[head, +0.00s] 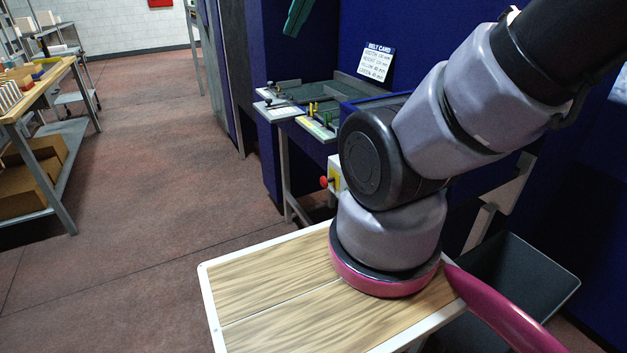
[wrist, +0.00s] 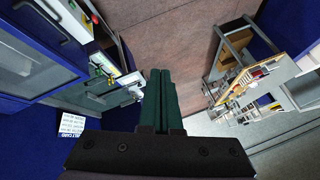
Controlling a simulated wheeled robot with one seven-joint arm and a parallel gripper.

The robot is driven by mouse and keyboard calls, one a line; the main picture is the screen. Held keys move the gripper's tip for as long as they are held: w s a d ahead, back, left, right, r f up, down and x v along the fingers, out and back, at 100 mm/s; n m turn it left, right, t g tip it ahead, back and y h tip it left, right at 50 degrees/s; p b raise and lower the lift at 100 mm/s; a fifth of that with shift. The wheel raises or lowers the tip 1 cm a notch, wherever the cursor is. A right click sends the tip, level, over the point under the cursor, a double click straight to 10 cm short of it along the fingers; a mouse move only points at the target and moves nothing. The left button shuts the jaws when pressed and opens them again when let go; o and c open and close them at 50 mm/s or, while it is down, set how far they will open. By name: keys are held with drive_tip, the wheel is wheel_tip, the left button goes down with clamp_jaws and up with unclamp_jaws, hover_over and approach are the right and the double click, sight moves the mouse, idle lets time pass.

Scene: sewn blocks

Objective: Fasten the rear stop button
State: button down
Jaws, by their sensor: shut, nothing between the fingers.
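A red stop button (head: 324,181) sticks out from a small white and yellow box on the side of the blue machine, left of my arm. It also shows in the wrist view as a small red knob (wrist: 95,18) at the top left. I cannot tell if this is the rear one or how it is fixed. My gripper (wrist: 162,72) has dark green fingers, shut together and empty. In the head view my gripper (head: 291,34) hangs at the top edge, above and apart from the machine and the button.
The machine's work shelf (head: 310,95) carries guides and small yellow posts. A belt card (head: 376,63) stands behind it. A wood-topped surface (head: 270,290) and a dark bin (head: 525,275) are in front. A workbench (head: 40,90) stands left; the floor between is clear.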

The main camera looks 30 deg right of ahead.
drive_tip(key=w+d+f+n+g+h, duration=0.2)
drive_tip(key=w+f+n+g+h, duration=0.15)
drive_tip(key=w+f+n, duration=0.5)
drive_tip(key=w+d+f+n+g+h, duration=0.1)
drive_tip(key=w+f+n+g+h, duration=0.4)
drive_tip(key=f, duration=0.6)
drive_tip(key=w+f+n+h, duration=0.1)
drive_tip(key=w+f+n, duration=0.2)
drive_tip(key=f, duration=0.8)
drive_tip(key=w+a+f+n+t+h, duration=0.1)
drive_tip(key=w+f+n, duration=0.2)
drive_tip(key=f+n, duration=0.3)
wheel_tip(320, 180, down, 5)
drive_tip(key=shift+f, duration=0.2)
drive_tip(key=shift+w+h, duration=0.1)
drive_tip(key=shift+h, duration=0.15)
approach(328, 181)
wheel_tip(328, 181, down, 6)
drive_tip(key=d, duration=0.1)
drive_tip(key=shift+w+d+r, duration=0.1)
drive_tip(key=shift+w+d, duration=0.15)
drive_tip(key=shift+d, duration=0.25)
